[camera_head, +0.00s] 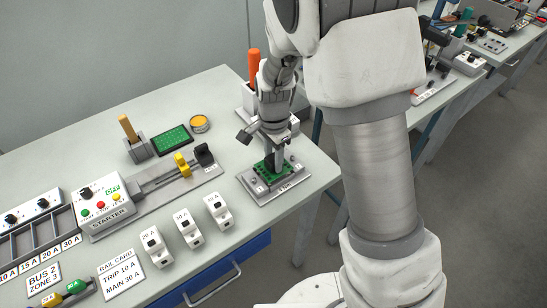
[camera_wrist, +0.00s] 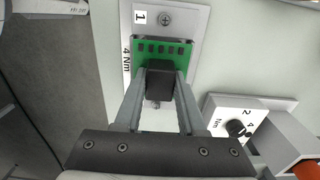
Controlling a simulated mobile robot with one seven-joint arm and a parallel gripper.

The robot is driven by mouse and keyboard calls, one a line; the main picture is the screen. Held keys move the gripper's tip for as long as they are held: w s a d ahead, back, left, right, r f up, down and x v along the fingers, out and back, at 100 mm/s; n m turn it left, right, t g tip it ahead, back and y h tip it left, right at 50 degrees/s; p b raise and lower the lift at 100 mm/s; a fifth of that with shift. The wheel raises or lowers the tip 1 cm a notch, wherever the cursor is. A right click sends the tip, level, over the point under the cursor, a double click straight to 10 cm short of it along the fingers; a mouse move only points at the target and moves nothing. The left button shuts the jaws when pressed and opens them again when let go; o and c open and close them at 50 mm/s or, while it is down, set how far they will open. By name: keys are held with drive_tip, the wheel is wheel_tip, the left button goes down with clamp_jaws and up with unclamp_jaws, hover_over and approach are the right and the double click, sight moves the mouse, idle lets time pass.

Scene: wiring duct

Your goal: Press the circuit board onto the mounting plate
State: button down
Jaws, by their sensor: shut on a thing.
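The green circuit board (camera_head: 272,171) is at the mounting plate (camera_head: 292,184), near the table's right end. In the wrist view the board (camera_wrist: 173,47) lies over the middle of the light grey plate (camera_wrist: 196,20), which has a screw above the board and a "4 Nm" label beside it. My gripper (camera_head: 275,163) points down and is shut on a black block on the board; the fingers (camera_wrist: 160,88) sit on either side of that block in the wrist view. The board's lower part is hidden by the gripper. I cannot tell whether the board is fully seated.
A starter box (camera_head: 103,207) and a slide with a yellow part (camera_head: 181,165) stand to the left. Several white breakers (camera_head: 188,229) line the front edge. A dial box (camera_wrist: 240,124) is right of the plate in the wrist view.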

drive_tip(key=shift+f+b, duration=0.7)
drive_tip(key=shift+f, duration=0.35)
drive_tip(key=shift+c, duration=2.1)
unclamp_jaws()
drive_tip(key=shift+r, duration=0.1)
wheel_tip(320, 180, up, 17)
drive_tip(key=p, duration=0.2)
drive_tip(key=shift+r, duration=0.1)
